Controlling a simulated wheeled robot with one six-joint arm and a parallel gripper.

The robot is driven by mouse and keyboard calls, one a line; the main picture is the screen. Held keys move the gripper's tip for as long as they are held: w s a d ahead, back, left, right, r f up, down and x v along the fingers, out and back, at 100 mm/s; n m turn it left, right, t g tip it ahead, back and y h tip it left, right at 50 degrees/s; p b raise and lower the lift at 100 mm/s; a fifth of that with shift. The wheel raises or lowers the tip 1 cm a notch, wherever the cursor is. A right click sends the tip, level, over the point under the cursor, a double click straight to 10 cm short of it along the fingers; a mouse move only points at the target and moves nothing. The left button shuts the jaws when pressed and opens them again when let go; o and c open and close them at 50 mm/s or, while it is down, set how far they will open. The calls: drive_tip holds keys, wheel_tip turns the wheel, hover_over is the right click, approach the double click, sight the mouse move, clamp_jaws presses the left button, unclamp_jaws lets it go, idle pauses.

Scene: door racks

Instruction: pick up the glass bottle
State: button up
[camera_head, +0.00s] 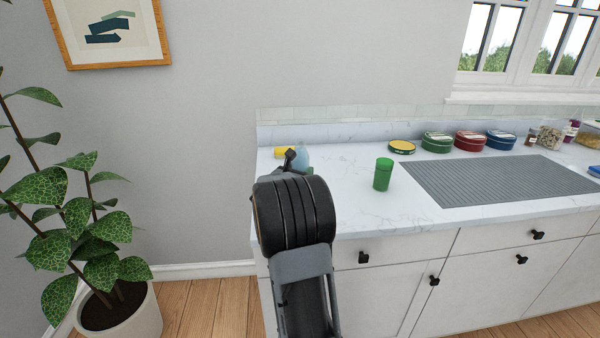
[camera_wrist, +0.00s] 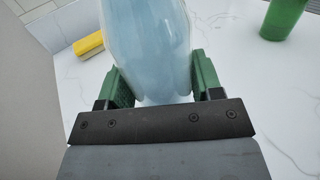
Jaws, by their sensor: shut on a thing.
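The glass bottle, pale blue and see-through, stands between the green fingers of my gripper (camera_wrist: 154,90) in the wrist view, where the bottle (camera_wrist: 148,45) fills the top middle. My gripper is shut on it. In the head view the bottle (camera_head: 302,154) shows only in part at the left end of the counter, mostly hidden behind my arm. Its top is cut off in the wrist view. I cannot tell whether its base touches the counter.
A yellow object (camera_head: 281,151) lies left of the bottle. A green cup (camera_head: 383,175) stands to its right on the white counter (camera_head: 345,205). A grey ribbed mat (camera_head: 495,180) and several round tins (camera_head: 470,141) are farther right. A wall (camera_head: 200,150) is close on the left.

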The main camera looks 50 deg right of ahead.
sight(297, 164)
drive_tip(key=shift+r, duration=1.45)
drive_tip(key=shift+s+a+r, duration=0.1)
drive_tip(key=shift+s+r, duration=0.05)
drive_tip(key=shift+r, duration=0.15)
drive_tip(key=s+a+r, duration=0.1)
drive_tip(key=r, duration=0.1)
drive_tip(key=s+a+r, duration=0.2)
drive_tip(key=s+r, duration=0.1)
drive_tip(key=shift+r+p, duration=0.3)
drive_tip(key=s+a+r, duration=0.3)
drive_tip(key=s+a, duration=0.1)
drive_tip(key=s, duration=0.2)
drive_tip(key=shift+s+a+r, duration=0.3)
drive_tip(key=shift+a, duration=0.1)
drive_tip(key=shift+s+a, duration=0.15)
drive_tip(key=shift+s, duration=0.05)
